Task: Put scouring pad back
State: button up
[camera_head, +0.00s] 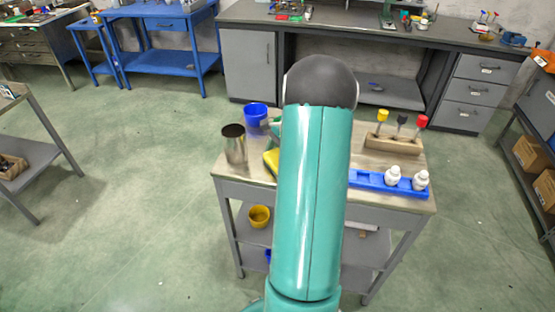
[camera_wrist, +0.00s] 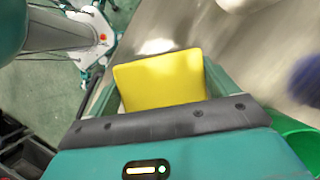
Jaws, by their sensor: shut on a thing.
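The yellow scouring pad (camera_wrist: 162,80) is a flat, roughly square piece, held between the two fingers of my gripper (camera_wrist: 165,88) in the wrist view. The fingers touch its left and right sides. A worktop lies beyond it, and I cannot tell the gap between the two. In the head view a small yellow part (camera_head: 270,161), likely the pad, shows at the left edge of my arm, over the cart top (camera_head: 240,175). My arm hides most of the gripper there.
A metal cup (camera_head: 234,147) and a blue cup (camera_head: 256,114) stand left of my arm. To the right are a wooden block (camera_head: 392,145) with three coloured-handled tools and a blue tray (camera_head: 366,179) with two white bottles. A green rounded thing (camera_wrist: 296,143) is close by my gripper's right side.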

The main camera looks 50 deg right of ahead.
jog(key=shift+f, duration=0.15)
jog(key=o, duration=0.8)
jog(key=v, duration=1.2)
jog(key=w+a+r+n+h, duration=0.1)
jog(key=w+a+r+n, duration=0.25)
jog(key=a, duration=0.35)
jog(key=w+a+r+n+h, duration=0.1)
jog(key=w+a+r+n, duration=0.1)
jog(key=a+r, duration=0.3)
jog(key=s+a+r+n+t+h, duration=0.15)
jog(key=a+n, duration=0.35)
jog(key=a, duration=0.7)
jog(key=s+a+r+n+h, duration=0.1)
jog(key=s+a+r+n, duration=0.3)
jog(key=a, duration=0.8)
jog(key=s+a+f+n+t, duration=0.2)
jog(key=s+a+n, duration=0.3)
jog(key=a+n, duration=0.3)
jog(key=shift+s+a+f, duration=0.4)
jog(key=shift+a+f, duration=0.35)
jog(key=shift+a, duration=0.1)
